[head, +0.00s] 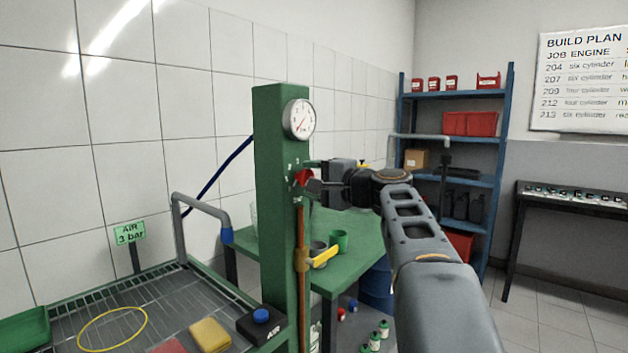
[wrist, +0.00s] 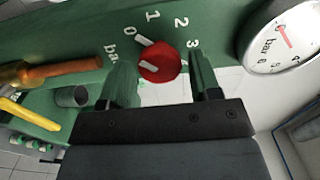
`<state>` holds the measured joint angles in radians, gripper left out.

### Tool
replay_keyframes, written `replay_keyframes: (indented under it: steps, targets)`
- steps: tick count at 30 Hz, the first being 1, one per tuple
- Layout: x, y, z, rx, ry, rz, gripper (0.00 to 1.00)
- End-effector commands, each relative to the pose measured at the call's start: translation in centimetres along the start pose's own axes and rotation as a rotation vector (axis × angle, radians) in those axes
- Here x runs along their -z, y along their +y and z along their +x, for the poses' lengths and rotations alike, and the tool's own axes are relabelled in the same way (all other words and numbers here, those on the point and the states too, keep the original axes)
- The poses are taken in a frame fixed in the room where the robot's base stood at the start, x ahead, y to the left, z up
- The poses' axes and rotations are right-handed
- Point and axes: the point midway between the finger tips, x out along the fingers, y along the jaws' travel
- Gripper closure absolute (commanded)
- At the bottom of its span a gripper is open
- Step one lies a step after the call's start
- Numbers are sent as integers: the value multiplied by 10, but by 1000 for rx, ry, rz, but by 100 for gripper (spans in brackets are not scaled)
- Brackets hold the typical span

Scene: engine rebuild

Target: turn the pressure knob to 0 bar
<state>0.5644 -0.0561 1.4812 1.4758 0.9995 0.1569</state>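The red pressure knob (head: 304,178) is on the green column (head: 279,220), below the round white gauge (head: 299,118). In the wrist view the knob (wrist: 167,70) carries a white mark, and the printed scale 0, 1, 2, 3 and "bar" runs around it. A short white bar (wrist: 143,41) shows beside the knob near the 0. My gripper (wrist: 160,68) is open, with its two fingers apart on either side of the knob. I cannot tell if either finger touches it. The gauge (wrist: 278,38) has a red needle; its exact reading is not legible.
A yellow-handled valve (head: 325,257) sits lower on the column. A green sign (head: 130,233) reads AIR 3 bar. A grated bench (head: 75,322) is at lower left, with a blue AIR button (head: 261,315). A green table (head: 350,275) stands behind the column.

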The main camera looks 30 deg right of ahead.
Motion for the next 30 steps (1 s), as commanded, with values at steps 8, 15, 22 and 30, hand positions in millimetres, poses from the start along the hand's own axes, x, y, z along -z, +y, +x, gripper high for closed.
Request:
replay_keyframes:
  steps: [8,15,22,30]
  targets:
    - [0,0,0,0,0,1,31]
    - [0,0,-14,1,2,1,31]
    - [1,0,-59,1,6,0,31]
    - [1,0,-109,1,5,0,31]
